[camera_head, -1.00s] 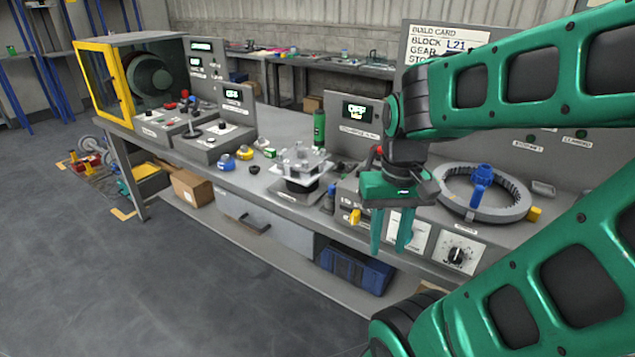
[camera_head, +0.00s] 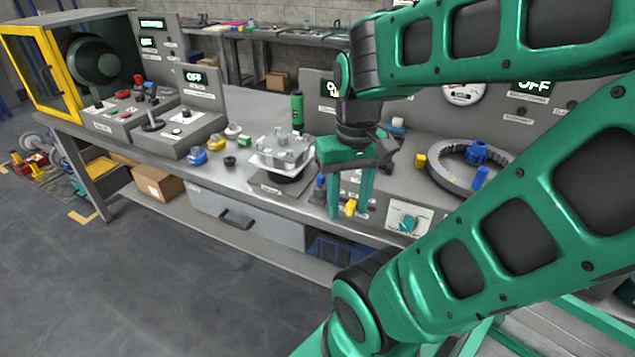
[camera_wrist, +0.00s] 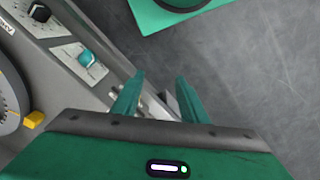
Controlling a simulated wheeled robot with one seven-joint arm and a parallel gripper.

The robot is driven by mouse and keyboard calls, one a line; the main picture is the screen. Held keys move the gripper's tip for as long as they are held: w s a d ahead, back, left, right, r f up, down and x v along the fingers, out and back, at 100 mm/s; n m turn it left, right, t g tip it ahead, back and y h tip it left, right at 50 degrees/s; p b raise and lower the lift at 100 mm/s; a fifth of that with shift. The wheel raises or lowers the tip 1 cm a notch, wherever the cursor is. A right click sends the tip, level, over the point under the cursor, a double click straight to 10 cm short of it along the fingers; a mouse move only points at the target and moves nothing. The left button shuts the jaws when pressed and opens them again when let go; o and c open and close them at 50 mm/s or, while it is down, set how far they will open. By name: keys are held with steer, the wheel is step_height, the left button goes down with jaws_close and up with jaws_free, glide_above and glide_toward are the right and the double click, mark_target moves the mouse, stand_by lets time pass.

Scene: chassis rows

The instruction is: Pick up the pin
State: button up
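I cannot tell for certain which small part is the pin. A small yellow piece (camera_head: 350,208) shows at the bench front, between my gripper's fingers in the head view. A small blue upright piece (camera_head: 320,188) stands just left of the fingers. My green gripper (camera_head: 349,213) points down at the bench's front edge with its fingers apart. In the wrist view the gripper (camera_wrist: 160,76) is open, with floor between its fingertips. Small pale metallic parts (camera_wrist: 152,102) show lower between the fingers, partly hidden by the gripper body.
A metal fixture (camera_head: 283,152) stands left of my gripper. A grey ring (camera_head: 446,180) with blue parts lies to the right, with a yellow block (camera_head: 420,160) beside it. A teal knob panel (camera_head: 407,219) faces forward. A green bottle (camera_head: 297,112) stands behind. Open floor (camera_head: 130,285) lies in front.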

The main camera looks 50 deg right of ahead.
steer(key=w+d+r+n, duration=0.3)
steer(key=w+d+n, duration=0.3)
steer(key=w+n, duration=0.4)
steer(key=n, duration=0.7)
glide_toward(321, 186)
steer(key=f, duration=0.5)
steer(key=shift+w+d+f, duration=0.15)
steer(key=shift+w+d, duration=0.05)
steer(key=shift+w, duration=0.05)
jaws_close()
